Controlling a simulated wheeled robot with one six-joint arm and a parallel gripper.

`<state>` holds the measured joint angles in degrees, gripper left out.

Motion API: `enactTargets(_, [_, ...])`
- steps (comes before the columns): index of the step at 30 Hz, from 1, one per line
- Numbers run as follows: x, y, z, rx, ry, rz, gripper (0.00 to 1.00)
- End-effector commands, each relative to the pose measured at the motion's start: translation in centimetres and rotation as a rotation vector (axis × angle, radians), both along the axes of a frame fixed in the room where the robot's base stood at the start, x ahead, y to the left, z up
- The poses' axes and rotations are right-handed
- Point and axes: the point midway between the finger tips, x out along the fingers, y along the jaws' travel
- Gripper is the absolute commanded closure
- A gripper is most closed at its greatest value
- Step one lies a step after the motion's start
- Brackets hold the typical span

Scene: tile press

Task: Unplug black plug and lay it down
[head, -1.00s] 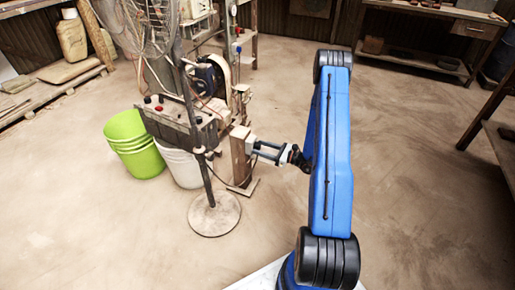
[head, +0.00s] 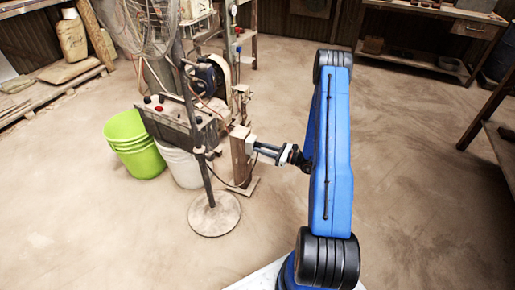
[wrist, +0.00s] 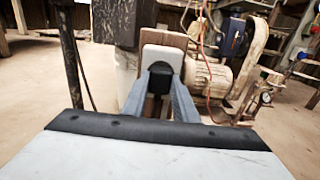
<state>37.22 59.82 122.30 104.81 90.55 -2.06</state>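The black plug (wrist: 160,76) sits in a white socket plate (wrist: 162,54) on a wooden post in the wrist view. My gripper (wrist: 160,82) has one grey finger on each side of the plug, and both fingers appear to touch it. In the head view my gripper (head: 257,147) reaches left to the pale socket on the wooden post (head: 241,160). The plug itself is hidden there by the fingers. The plug's face meets the socket with no gap that I can see.
A metal stand with a round base (head: 214,214) is left of the post. A motor (wrist: 212,80) is behind the post. The floor in front is clear.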

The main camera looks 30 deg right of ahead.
Motion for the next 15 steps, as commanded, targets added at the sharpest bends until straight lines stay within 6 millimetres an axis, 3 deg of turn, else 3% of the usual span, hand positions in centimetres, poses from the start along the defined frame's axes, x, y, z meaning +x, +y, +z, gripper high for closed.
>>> enactTargets(15, [-0.85,-0.75,0.00,0.000,0.000,-0.001,1.00])
